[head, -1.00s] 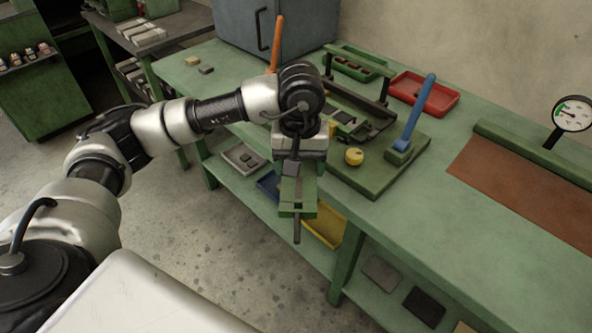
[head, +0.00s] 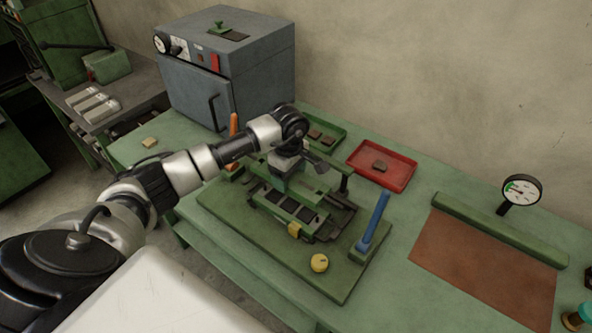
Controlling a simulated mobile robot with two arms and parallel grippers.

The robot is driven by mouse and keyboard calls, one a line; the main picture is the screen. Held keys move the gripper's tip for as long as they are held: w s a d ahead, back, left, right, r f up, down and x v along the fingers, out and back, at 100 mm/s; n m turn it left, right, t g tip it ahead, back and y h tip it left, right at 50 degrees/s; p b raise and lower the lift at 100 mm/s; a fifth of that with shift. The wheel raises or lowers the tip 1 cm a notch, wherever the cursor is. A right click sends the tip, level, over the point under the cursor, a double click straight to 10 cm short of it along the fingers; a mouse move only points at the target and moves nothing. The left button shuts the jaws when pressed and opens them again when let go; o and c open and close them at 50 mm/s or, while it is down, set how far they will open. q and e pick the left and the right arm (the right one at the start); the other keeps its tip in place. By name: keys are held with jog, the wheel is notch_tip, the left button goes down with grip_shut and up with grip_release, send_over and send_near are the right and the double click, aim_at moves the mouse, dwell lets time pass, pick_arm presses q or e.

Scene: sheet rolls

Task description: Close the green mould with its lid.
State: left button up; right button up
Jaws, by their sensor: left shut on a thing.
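My left gripper (head: 287,170) is above the press board at the middle of the table, pointing down. It is shut on the green lid (head: 304,184), which partly shows below the fingers. The green mould (head: 283,207), with several dark pieces in its cavities, lies on the board just in front of and below the lid. The lid looks raised over the mould's back part; I cannot tell whether they touch. The gripper and lid hide part of the mould. My right gripper is not in view.
The green board (head: 340,280) carries a blue lever (head: 374,222), an orange lever (head: 234,126), a yellow knob (head: 319,262) and a dark frame (head: 343,186). Behind are a red tray (head: 383,180), a green tray (head: 325,133) and a grey oven (head: 225,70). A brown mat (head: 485,262) lies right.

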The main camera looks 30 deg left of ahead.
pick_arm(q)
jog(key=shift+s+f+b, duration=0.1)
jog(key=shift+f+b, duration=0.25)
jog(key=shift+f, duration=0.05)
jog(key=b, duration=0.3)
send_over(290, 206)
jog(key=shift+w+a+f, duration=0.1)
jog(key=shift+f, duration=1.4)
jog(key=shift+w+f, duration=0.1)
jog(key=shift+f, duration=1.4)
jog(key=shift+f+b, duration=1.35)
jog(key=shift+b, duration=0.2)
jog(key=o, duration=1.5)
jog(key=shift+s, duration=0.1)
jog(key=shift+o, duration=0.2)
